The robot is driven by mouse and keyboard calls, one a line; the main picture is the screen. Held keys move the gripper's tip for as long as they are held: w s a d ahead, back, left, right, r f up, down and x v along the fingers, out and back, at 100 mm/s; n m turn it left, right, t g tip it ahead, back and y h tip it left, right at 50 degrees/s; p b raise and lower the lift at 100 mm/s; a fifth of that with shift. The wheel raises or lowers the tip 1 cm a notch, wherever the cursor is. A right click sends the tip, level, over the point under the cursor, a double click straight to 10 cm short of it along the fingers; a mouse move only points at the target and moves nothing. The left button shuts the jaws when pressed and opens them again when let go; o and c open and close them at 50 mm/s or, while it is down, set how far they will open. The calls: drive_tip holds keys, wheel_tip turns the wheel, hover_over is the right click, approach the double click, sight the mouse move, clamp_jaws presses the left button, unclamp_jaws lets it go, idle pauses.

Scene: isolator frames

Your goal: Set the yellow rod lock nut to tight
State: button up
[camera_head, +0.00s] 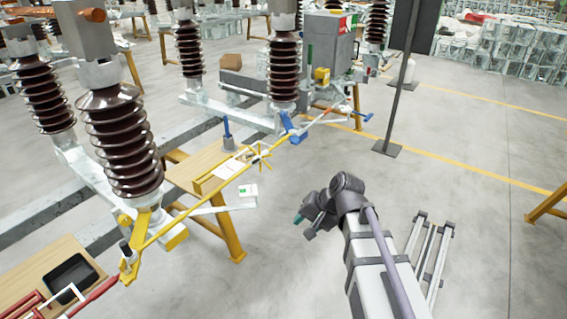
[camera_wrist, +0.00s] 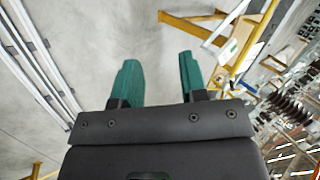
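The yellow rod (camera_head: 196,210) runs slantwise in the head view, from a yellow bracket (camera_head: 130,262) at the lower left to a blue bracket (camera_head: 291,128) near the middle. A yellow spoked piece (camera_head: 259,156) sits near its upper end. The lock nut is too small to tell apart. My gripper (camera_head: 299,219) is over the floor, to the right of the rod and apart from it. In the wrist view its two green fingers (camera_wrist: 158,65) stand apart with nothing between them, so it is open.
A wooden table (camera_head: 190,170) with a blue-handled tool (camera_head: 227,131) stands behind the rod. Ribbed brown insulators (camera_head: 120,140) rise beside it. A dark post (camera_head: 397,100) stands on the floor behind my arm. Rails (camera_head: 430,255) lie at the right. Floor between gripper and rod is clear.

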drive_tip(key=w+a+f+m+t+y+b, duration=0.25)
drive_tip(key=w+a+m+y+b, duration=0.2)
drive_tip(key=w+b, duration=0.3)
drive_tip(key=w+a+f+m+t+y+b, duration=0.25)
drive_tip(key=w+a+f+m+b, duration=0.2)
drive_tip(key=w+b, duration=0.3)
drive_tip(key=m+t+y+b, duration=0.3)
drive_tip(key=m+t+b, duration=0.5)
drive_tip(key=m+b, duration=0.6)
approach(254, 162)
drive_tip(key=m, duration=0.1)
drive_tip(key=shift+m+t, duration=0.5)
drive_tip(key=shift+m, duration=0.2)
drive_tip(key=p+x, duration=0.1)
drive_tip(key=x, duration=0.2)
drive_tip(key=p+x, duration=0.2)
drive_tip(key=x, duration=0.2)
drive_tip(key=d+r+p+x, duration=0.1)
drive_tip(key=p+x, duration=0.1)
drive_tip(key=x, duration=0.1)
drive_tip(key=shift+w+a+r, duration=0.15)
drive_tip(key=shift+a, duration=0.05)
drive_tip(key=shift+w+a, duration=0.3)
drive_tip(key=shift+a, duration=0.05)
clamp_jaws()
